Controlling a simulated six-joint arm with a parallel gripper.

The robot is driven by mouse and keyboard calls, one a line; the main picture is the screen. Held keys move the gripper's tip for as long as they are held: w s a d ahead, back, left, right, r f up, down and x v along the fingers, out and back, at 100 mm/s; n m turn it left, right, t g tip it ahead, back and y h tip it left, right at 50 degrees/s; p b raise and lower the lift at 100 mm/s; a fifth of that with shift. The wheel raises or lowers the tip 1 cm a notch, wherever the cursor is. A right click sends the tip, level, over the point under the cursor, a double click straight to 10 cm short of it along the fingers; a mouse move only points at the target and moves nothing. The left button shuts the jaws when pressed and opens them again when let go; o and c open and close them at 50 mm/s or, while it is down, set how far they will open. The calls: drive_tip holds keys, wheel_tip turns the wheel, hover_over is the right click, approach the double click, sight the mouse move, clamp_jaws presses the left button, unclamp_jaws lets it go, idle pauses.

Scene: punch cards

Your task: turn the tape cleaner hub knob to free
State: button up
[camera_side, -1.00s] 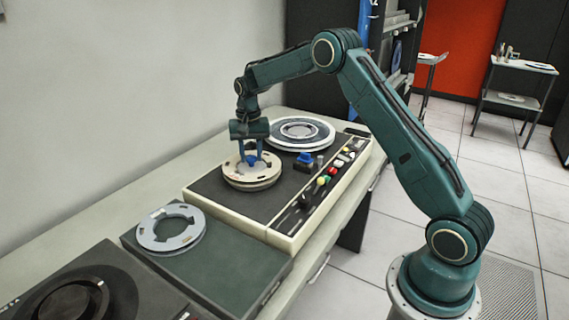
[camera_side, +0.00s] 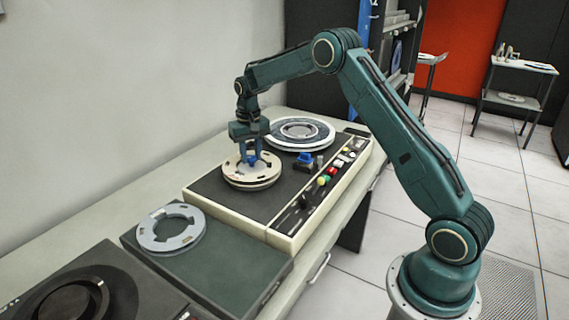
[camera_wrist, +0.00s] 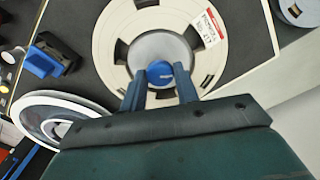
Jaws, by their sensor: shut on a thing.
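The tape cleaner (camera_side: 218,203) is a cream-sided machine with a dark top on the bench. A cream reel (camera_side: 237,178) sits on its near hub. The blue hub knob (camera_wrist: 160,73) is at the reel's centre in the wrist view. My gripper (camera_side: 249,161) points straight down over the reel's centre, and its blue fingers (camera_wrist: 159,88) are shut on the knob, one on each side. In the side view the fingers mostly hide the knob. The knob's markings are too small to read.
A white-rimmed reel (camera_side: 300,132) lies at the machine's far end. A blue block (camera_side: 305,158) and several coloured buttons (camera_side: 331,172) are right of the cream reel. A grey ring (camera_side: 170,229) lies on a dark green box to the near left.

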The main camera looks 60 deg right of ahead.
sight(251, 157)
drive_tip(key=n, duration=0.5)
drive_tip(key=shift+n, duration=2.5)
drive_tip(key=o, duration=1)
drive_tip(key=shift+c, duration=0.2)
drive_tip(key=shift+r, duration=0.1)
wheel_tip(251, 157, up, 14)
